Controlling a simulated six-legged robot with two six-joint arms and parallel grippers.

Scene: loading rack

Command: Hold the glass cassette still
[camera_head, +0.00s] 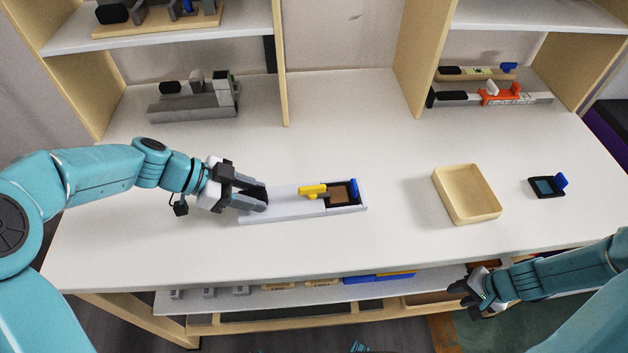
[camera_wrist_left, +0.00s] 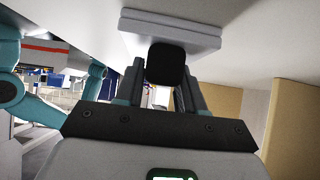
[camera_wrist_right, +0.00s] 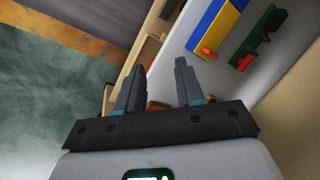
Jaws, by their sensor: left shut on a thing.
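A long white piece, which I take to be the glass cassette (camera_head: 285,204), lies flat on the white table. It has a yellow lever (camera_head: 313,191) and, at its right end, a dark frame around a brown square (camera_head: 341,194) with a blue tab. My left gripper (camera_head: 260,200) is at its left end, shut on its black handle, which the fingers mostly hide in the head view. The left wrist view shows the black handle (camera_wrist_left: 167,64) between the fingers. My right gripper (camera_head: 475,297) is open and empty, beyond the table's front edge.
A shallow tan tray (camera_head: 448,196) stands right of the cassette, and a small dark frame with a blue tab (camera_head: 546,187) farther right. Grey (camera_head: 195,98) and orange-and-white (camera_head: 505,96) devices stand in shelf bays behind. A lower shelf (camera_head: 300,292) runs below the front edge.

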